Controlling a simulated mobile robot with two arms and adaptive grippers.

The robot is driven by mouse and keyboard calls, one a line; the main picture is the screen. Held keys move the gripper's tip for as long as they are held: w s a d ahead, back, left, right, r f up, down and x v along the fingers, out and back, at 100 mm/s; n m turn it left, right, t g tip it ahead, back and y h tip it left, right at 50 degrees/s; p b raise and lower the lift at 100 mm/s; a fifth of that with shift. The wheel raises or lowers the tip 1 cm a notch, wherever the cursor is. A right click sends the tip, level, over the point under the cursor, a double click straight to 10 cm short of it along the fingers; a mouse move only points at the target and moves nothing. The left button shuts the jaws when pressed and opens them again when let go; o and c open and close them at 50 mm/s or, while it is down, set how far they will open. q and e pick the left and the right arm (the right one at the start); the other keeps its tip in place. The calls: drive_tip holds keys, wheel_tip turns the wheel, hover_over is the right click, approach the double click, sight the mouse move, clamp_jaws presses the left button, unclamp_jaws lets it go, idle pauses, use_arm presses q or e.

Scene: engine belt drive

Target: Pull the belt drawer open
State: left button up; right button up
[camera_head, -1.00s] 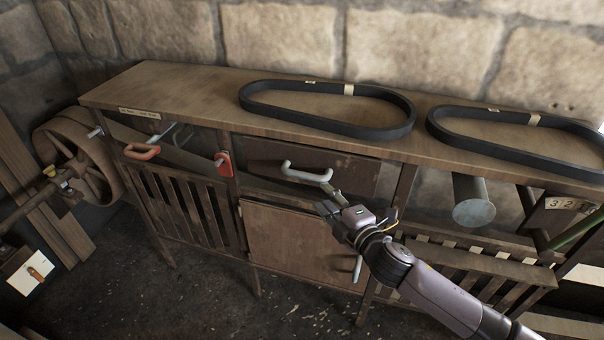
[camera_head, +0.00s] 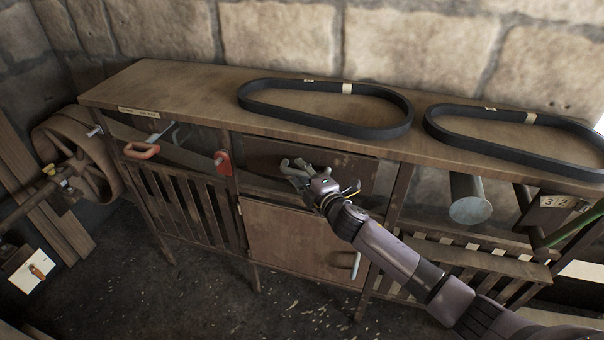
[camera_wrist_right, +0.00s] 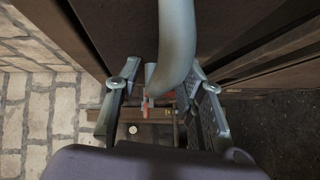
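The belt drawer (camera_head: 352,172) has a dark, worn wooden front under the bench top, to the right of the red handle, and looks shut. Its pale curved handle is mostly hidden behind my right gripper (camera_head: 290,170) in the head view. In the right wrist view the grey handle (camera_wrist_right: 176,45) comes down between the two fingers of my right gripper (camera_wrist_right: 163,76). The fingers stand apart, one on each side of the handle, with gaps showing. Whether either finger touches it, I cannot tell. My left gripper is not in view.
Two black belts (camera_head: 330,127) lie on the bench top (camera_head: 190,88). A red handle (camera_head: 223,163) and an orange handle (camera_head: 141,151) are to the left. A cupboard door (camera_head: 290,238) is below the drawer. The floor (camera_head: 200,300) in front is clear.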

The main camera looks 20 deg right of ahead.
drive_tip(key=shift+c, duration=0.2)
clamp_jaws()
idle(0.6)
